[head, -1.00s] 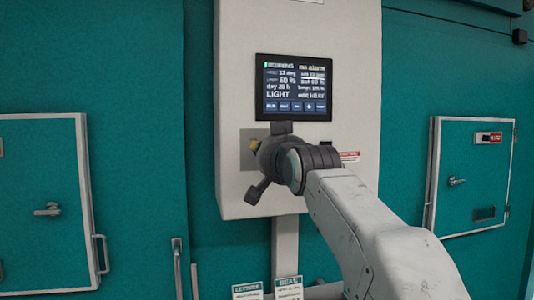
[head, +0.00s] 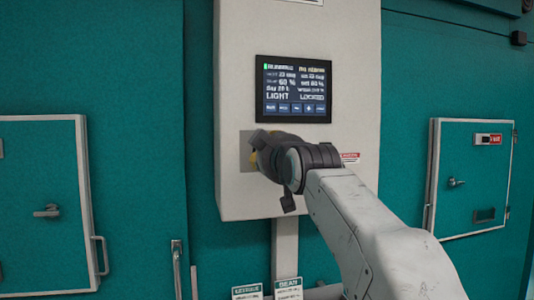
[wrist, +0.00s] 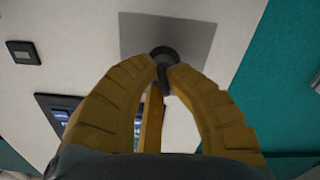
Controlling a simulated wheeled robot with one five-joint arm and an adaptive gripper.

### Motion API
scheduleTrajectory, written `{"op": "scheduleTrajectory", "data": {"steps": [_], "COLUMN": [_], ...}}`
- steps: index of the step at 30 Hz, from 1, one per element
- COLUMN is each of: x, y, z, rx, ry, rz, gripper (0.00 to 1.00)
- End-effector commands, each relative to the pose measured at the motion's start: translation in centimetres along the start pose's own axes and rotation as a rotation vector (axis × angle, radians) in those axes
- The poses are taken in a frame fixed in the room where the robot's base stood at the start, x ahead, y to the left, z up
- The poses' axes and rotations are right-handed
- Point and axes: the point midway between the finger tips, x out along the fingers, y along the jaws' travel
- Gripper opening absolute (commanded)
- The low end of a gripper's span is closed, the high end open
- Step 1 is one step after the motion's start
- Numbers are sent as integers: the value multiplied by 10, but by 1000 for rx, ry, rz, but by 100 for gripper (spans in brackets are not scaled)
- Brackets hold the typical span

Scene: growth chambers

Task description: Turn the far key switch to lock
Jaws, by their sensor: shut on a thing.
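The key switch (wrist: 164,56) is a dark round knob with a key on a square grey plate (wrist: 168,28), seen in the wrist view. In the head view the same plate (head: 245,152) is on the front of the pale control box, below the screen; the switch itself is hidden behind my gripper (head: 256,158). In the wrist view my gripper (wrist: 166,72) has its two yellow-brown fingertips closed on the key, one on each side. The gripper is rolled at an angle to the plate. The screen (head: 294,89) shows LIGHT and, beside it, what reads as LOCKED.
The control box (head: 235,195) hangs on a teal wall. Chamber doors with handles stand at left (head: 40,200) and right (head: 470,180). Label cards (head: 288,289) sit below the box. A small black fitting (wrist: 23,52) is at the upper left in the wrist view.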

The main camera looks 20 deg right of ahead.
Motion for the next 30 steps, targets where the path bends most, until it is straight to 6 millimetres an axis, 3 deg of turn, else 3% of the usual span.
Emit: {"op": "scheduleTrajectory", "data": {"steps": [10,27,28,30], "x": [-1,-1,-1,-1], "y": [0,0,0,0], "z": [-3,-4,-4,-4], "rx": [-138,-166,-166,-165], "ry": [7,8,8,8], "rz": [1,2,2,2], "gripper": [0,0,13,19]}}
